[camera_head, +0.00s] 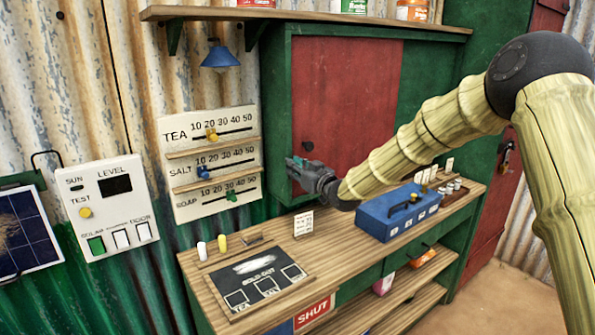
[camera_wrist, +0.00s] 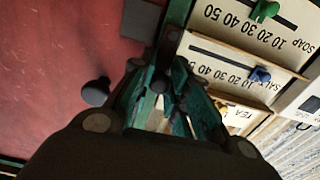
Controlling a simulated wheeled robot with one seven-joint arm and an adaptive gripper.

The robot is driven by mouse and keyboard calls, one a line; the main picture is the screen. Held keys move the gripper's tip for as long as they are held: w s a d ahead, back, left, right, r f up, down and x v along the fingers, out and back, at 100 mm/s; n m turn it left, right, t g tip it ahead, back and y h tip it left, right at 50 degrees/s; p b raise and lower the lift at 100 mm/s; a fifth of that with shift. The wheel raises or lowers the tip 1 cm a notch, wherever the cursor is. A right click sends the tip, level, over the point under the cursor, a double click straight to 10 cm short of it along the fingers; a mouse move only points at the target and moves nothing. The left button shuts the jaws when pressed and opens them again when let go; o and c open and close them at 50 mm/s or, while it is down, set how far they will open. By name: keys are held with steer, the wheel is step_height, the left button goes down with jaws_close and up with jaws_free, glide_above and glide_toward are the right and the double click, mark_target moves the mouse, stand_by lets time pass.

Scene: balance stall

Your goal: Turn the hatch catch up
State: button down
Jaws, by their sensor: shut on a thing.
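The red hatch (camera_head: 345,105) is set in a green frame and looks closed. A round dark knob (camera_head: 307,146) stands out from its lower left; the knob also shows in the wrist view (camera_wrist: 96,91). My gripper (camera_head: 294,163) is at the hatch's left edge, just below and left of the knob. In the wrist view my gripper (camera_wrist: 168,92) is shut on a dark, narrow piece, the hatch catch (camera_wrist: 168,45), beside the green frame. The fingers hide much of the catch, so I cannot tell its exact angle.
Left of the hatch is a board (camera_head: 213,165) with TEA, SALT and SOAP sliders. A blue lamp (camera_head: 220,57) hangs upper left.

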steer(key=shift+d, duration=0.1)
steer(key=c, duration=1.3)
jaws_free()
steer(key=v, duration=1.2)
